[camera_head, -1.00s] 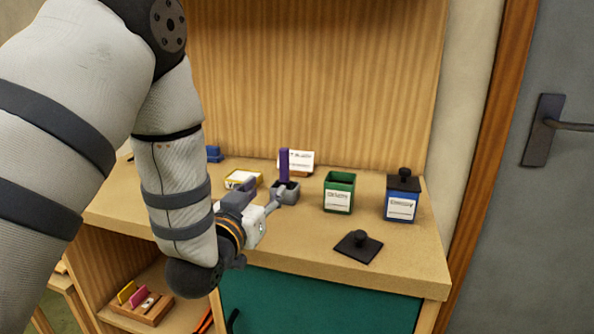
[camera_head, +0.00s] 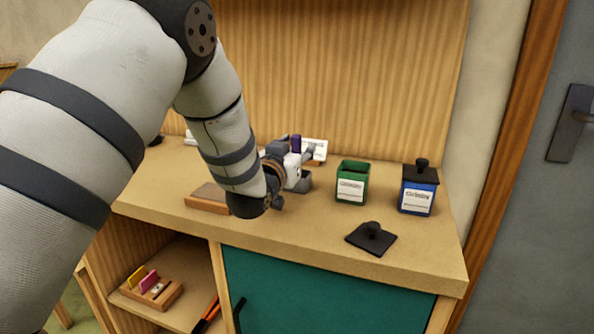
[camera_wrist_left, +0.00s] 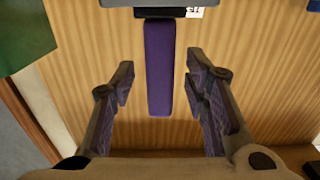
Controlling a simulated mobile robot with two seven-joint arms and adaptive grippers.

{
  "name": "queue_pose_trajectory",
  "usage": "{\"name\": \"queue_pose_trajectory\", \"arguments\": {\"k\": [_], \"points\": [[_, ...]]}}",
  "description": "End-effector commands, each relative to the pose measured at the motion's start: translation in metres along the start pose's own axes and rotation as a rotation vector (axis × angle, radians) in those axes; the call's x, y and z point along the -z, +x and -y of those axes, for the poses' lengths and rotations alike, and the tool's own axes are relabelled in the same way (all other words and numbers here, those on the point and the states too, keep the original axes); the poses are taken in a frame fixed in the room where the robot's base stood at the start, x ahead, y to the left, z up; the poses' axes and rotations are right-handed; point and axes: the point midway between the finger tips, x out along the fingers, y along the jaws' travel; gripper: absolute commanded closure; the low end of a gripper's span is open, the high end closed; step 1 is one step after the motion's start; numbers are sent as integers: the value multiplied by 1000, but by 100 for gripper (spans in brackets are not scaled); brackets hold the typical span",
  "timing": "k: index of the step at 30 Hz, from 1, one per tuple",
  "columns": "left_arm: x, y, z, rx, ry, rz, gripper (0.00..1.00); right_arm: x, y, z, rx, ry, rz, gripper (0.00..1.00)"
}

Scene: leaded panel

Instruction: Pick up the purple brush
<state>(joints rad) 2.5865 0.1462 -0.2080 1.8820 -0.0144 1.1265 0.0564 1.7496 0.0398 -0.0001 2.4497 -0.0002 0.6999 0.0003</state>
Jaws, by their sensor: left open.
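The purple brush (camera_head: 296,143) stands upright at the back of the bench, its lower part hidden behind my left gripper (camera_head: 304,165) in the head view. In the left wrist view the purple handle (camera_wrist_left: 159,68) lies between the two spread fingers of my left gripper (camera_wrist_left: 160,85), with a visible gap on both sides. The gripper is open and holds nothing. A grey block (camera_wrist_left: 172,3) shows at the top edge of the wrist view, beside the brush's dark end. My right gripper is not in view.
A green open canister (camera_head: 352,183), a blue canister (camera_head: 418,190) with a black lid, and a loose black lid (camera_head: 371,238) stand right of my gripper. A white card (camera_head: 317,147) is behind it. A brown block (camera_head: 208,197) lies left.

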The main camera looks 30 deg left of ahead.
Motion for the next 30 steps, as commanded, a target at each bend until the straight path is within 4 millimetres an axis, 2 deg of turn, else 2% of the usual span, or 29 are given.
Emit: {"name": "queue_pose_trajectory", "arguments": {"k": [1,6,16,20,24,30], "points": [[1,0,0,0,0,-1,61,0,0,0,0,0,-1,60],[1,0,0,0,0,-1,99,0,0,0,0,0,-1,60],[2,0,0,0,0,-2,100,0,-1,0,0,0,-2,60],[12,0,0,0,-1,-6,100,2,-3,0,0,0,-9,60],[42,-3,0,0,-2,-12,100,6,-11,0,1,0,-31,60],[102,-49,8,0,-7,-27,100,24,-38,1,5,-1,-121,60]]}}
